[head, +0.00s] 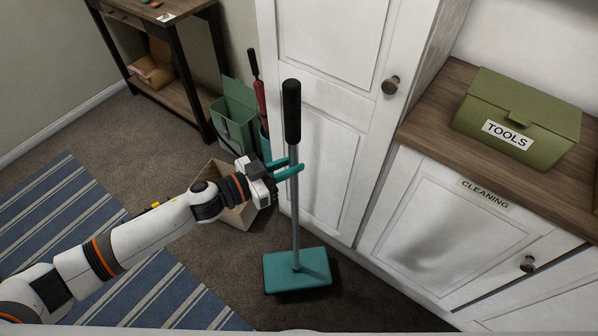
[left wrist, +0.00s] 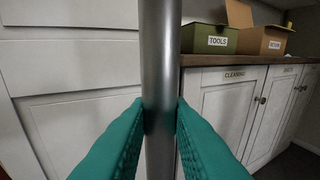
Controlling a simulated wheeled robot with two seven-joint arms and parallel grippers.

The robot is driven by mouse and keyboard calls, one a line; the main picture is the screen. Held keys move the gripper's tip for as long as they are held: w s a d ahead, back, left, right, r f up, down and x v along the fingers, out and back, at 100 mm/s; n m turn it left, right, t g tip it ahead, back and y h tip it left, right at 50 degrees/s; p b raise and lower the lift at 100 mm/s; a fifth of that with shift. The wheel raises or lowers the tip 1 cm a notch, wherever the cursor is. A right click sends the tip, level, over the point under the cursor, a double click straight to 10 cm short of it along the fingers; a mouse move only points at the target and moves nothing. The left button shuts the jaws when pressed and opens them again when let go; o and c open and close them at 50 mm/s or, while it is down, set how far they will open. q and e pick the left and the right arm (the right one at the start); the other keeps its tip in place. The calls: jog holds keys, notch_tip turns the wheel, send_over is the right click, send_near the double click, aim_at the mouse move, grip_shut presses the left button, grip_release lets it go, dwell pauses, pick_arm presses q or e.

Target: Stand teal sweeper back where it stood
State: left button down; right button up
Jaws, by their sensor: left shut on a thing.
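The teal sweeper (head: 297,270) has a flat teal head, a grey metal pole and a black grip at the top. It is upright in front of the white cabinet doors, its head at or just above the carpet; I cannot tell if it touches. My left gripper (head: 288,170), with teal fingers, is shut on the pole about midway up. In the left wrist view the pole (left wrist: 159,60) runs upright between both fingertips (left wrist: 159,120). My right gripper is in neither view.
A green bin (head: 235,118), a red-handled tool (head: 259,100) and an open cardboard box (head: 240,213) stand behind my left arm. A dark side table (head: 160,85) is at back left. A counter (head: 430,110) holds a green TOOLS box (head: 520,115). A striped rug (head: 60,215) lies left.

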pick_arm(q)
notch_tip(320, 180, down, 7)
jog(key=w+d+b, duration=0.1)
jog(key=w+d, duration=0.1)
jog(key=w, duration=0.1)
jog(key=shift+r+b, duration=0.15)
jog(key=shift+b, duration=0.25)
dwell(0.4)
jog(key=shift+s+d+f, duration=0.1)
jog(key=shift+f, duration=0.2)
jog(key=shift+s+f+b, duration=0.15)
jog(key=shift+f+b, duration=0.2)
jog(key=shift+f, duration=0.2)
jog(key=c, duration=1.6)
grip_release()
jog(key=shift+s+f, duration=0.1)
jog(key=shift+f, duration=0.1)
jog(key=shift+c, duration=0.2)
jog(key=o, duration=0.3)
jog(key=shift+w, duration=0.2)
jog(key=shift+r, duration=0.1)
jog(key=shift+r, duration=0.1)
